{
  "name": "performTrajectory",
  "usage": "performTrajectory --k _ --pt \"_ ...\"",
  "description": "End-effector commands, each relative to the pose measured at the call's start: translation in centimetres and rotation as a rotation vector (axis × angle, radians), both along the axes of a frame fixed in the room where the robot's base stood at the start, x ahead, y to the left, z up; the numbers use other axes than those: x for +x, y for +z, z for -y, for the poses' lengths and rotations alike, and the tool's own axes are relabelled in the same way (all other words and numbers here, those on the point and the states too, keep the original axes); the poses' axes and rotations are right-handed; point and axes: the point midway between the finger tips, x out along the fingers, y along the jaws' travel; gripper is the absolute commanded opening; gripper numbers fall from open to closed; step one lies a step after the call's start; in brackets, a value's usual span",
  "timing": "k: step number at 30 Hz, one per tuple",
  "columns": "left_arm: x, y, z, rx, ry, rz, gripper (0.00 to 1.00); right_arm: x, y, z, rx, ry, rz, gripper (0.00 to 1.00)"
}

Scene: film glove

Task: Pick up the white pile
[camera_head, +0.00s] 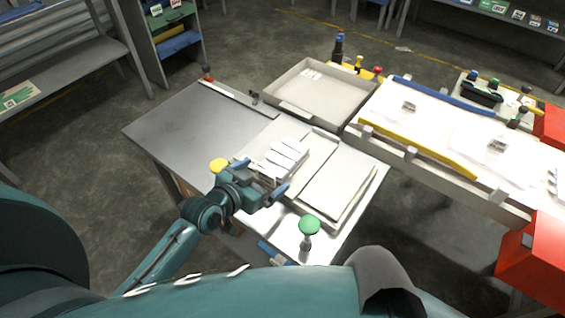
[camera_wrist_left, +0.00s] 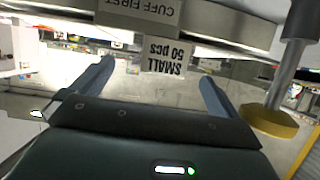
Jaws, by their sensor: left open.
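The white pile (camera_head: 284,157), a stack of flat white strips or packs, lies on the pale tray area of the table in the head view. My left gripper (camera_head: 262,178) is at the near side of the pile, its blue fingers spread apart and nothing visibly held. It covers the pile's near edge, so I cannot tell whether it touches. In the left wrist view my left gripper (camera_wrist_left: 158,76) has its two fingers wide apart. A tag reading "SMALL 50 pcs" (camera_wrist_left: 163,52) shows upside down between them. My right gripper is not in view.
A flat white stack (camera_head: 338,183) lies right of the pile. A green knob (camera_head: 309,225) stands at the near edge and a yellow knob (camera_head: 219,165) left of the gripper. An open grey tray (camera_head: 322,92) lies behind. The grey tabletop (camera_head: 190,125) is clear.

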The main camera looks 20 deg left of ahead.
Motion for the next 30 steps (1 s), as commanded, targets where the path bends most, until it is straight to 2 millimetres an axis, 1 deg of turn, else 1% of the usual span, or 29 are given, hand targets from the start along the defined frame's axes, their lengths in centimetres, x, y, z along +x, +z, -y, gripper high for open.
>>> performTrajectory --k 5,9,13,16,22,23,30 --pt "1.2 -0.6 0.3 -0.001 -0.001 -0.001 1.0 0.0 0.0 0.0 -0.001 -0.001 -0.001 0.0" --pt "3.1 -1.5 0.7 -0.001 0.0 0.0 1.0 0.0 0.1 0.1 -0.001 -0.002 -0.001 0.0" --pt "4.4 -2.2 1.1 -0.001 0.0 0.0 1.0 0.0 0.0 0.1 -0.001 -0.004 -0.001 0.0" --pt "4.8 -2.4 1.3 -0.001 0.0 -0.001 1.0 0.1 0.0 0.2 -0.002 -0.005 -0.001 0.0" --pt "4.8 -2.4 1.3 0.0 0.0 -0.001 1.0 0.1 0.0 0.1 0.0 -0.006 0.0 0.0" --pt "4.8 -2.4 1.3 0.0 0.0 -0.001 0.98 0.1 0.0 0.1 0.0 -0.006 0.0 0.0" --pt "4.8 -2.4 1.2 0.0 0.0 -0.001 0.79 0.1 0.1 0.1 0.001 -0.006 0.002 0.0"
